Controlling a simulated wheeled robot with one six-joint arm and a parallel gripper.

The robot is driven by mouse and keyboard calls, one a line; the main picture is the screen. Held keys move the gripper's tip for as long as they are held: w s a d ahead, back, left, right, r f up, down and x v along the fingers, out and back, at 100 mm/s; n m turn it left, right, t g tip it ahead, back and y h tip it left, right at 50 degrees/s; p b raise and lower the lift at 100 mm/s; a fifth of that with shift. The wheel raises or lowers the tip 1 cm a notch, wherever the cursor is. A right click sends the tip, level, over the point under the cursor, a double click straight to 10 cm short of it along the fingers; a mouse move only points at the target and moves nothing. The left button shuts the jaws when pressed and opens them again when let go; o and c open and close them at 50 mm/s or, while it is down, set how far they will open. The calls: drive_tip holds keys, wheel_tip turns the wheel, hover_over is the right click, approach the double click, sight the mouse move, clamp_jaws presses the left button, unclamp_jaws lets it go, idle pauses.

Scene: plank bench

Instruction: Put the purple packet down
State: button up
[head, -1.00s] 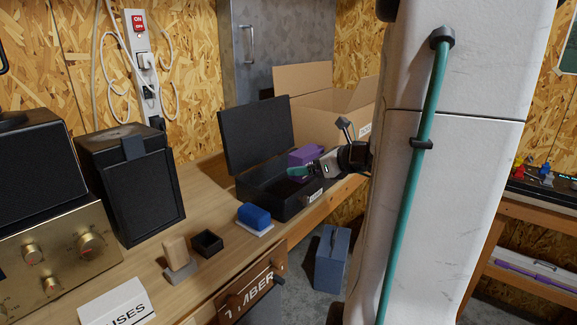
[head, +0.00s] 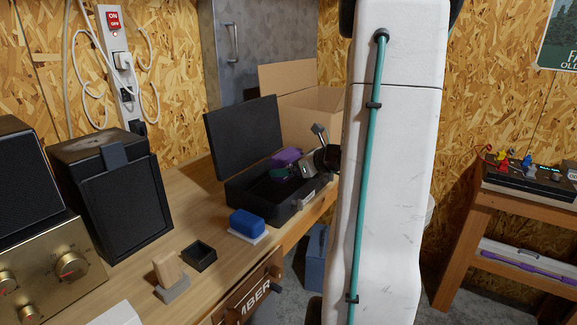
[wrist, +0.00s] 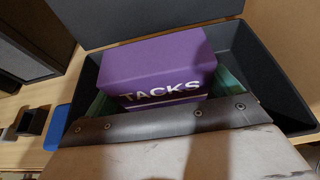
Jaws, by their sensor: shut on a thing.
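The purple packet (wrist: 160,70), lettered TACKS, is held between the green-lined fingers of my gripper (wrist: 165,95) in the wrist view. In the head view the purple packet (head: 286,157) shows at the far side of my gripper (head: 290,172), partly hidden by it. Both are over the open black box (head: 262,200), with its lid standing up at the back. The box's dark interior shows around the packet in the wrist view. I cannot tell whether the packet touches the box floor.
A cardboard box (head: 312,115) stands behind the black box. A blue block (head: 246,222), a small black tray (head: 199,256) and a wooden block (head: 169,270) in a grey holder are on the bench to the left. A black speaker (head: 112,195) stands further left.

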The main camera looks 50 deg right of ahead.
drive_tip(key=shift+f, duration=0.6)
drive_tip(key=o, duration=0.8)
drive_tip(key=shift+c, duration=0.2)
drive_tip(key=shift+r, duration=0.1)
